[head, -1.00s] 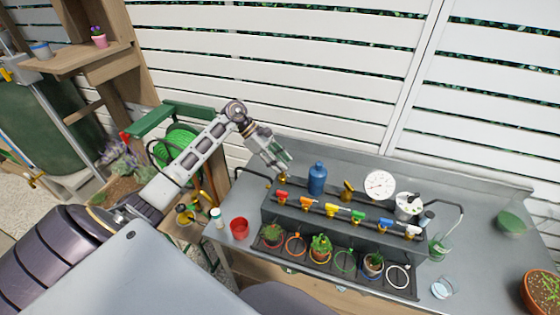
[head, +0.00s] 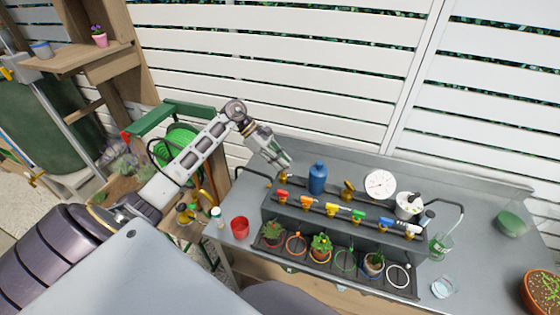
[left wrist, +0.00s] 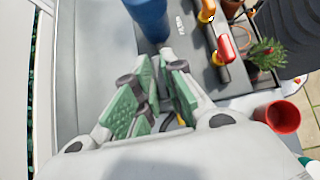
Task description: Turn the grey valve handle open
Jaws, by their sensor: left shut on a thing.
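My left gripper (head: 285,164) reaches in from the left, at the back left end of the valve rack, beside a blue bottle (head: 317,177). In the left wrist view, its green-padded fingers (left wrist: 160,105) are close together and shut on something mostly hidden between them. A bit of brass-yellow fitting (left wrist: 182,120) shows by the fingers. The grey valve handle is not clearly visible; the fingers cover that spot. My right gripper is not in view.
A pipe row with coloured handles, such as the red one (head: 282,194), runs along the rack. Small pots stand in front, with a red cup (head: 239,227) at left. The bench (head: 480,240) has free room at right.

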